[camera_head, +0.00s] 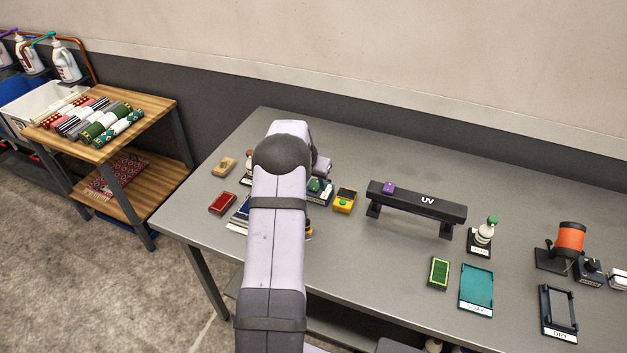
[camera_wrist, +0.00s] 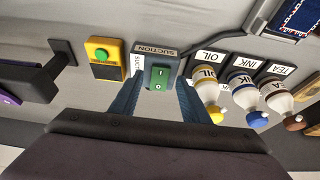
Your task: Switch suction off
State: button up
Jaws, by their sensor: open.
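The suction switch is a dark box with a green rocker (camera_wrist: 158,78) marked I and O and a SUCTION label (camera_wrist: 156,51), in the upper middle of the wrist view. In the head view the green switch (camera_head: 318,187) shows just right of my arm, partly hidden. My gripper (camera_wrist: 158,92) is open, with one blue finger on each side of the rocker in the wrist view. Nothing is held. I cannot tell whether the fingers touch the box or which side of the rocker is pressed. In the head view my arm hides the fingers.
A yellow box with a green button (camera_wrist: 103,55) stands beside the switch. Bottles labelled oil (camera_wrist: 207,92), ink (camera_wrist: 245,92) and tea (camera_wrist: 278,95) stand on its other side. A black UV bar (camera_head: 417,208) is farther right on the grey table (camera_head: 390,270).

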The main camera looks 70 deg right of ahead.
jog(key=shift+d+f, duration=0.1)
jog(key=shift+f, duration=0.15)
jog(key=c, duration=1.1)
jog(key=shift+o, duration=0.2)
jog(key=shift+d+r+p, duration=0.1)
jog(key=shift+r+p, duration=0.05)
jog(key=shift+p, duration=0.25)
jog(key=shift+d+y, duration=0.1)
jog(key=shift+y, duration=0.2)
jog(key=shift+d+y+p, duration=0.2)
jog(key=shift+y+p, duration=0.2)
jog(key=shift+y, duration=0.5)
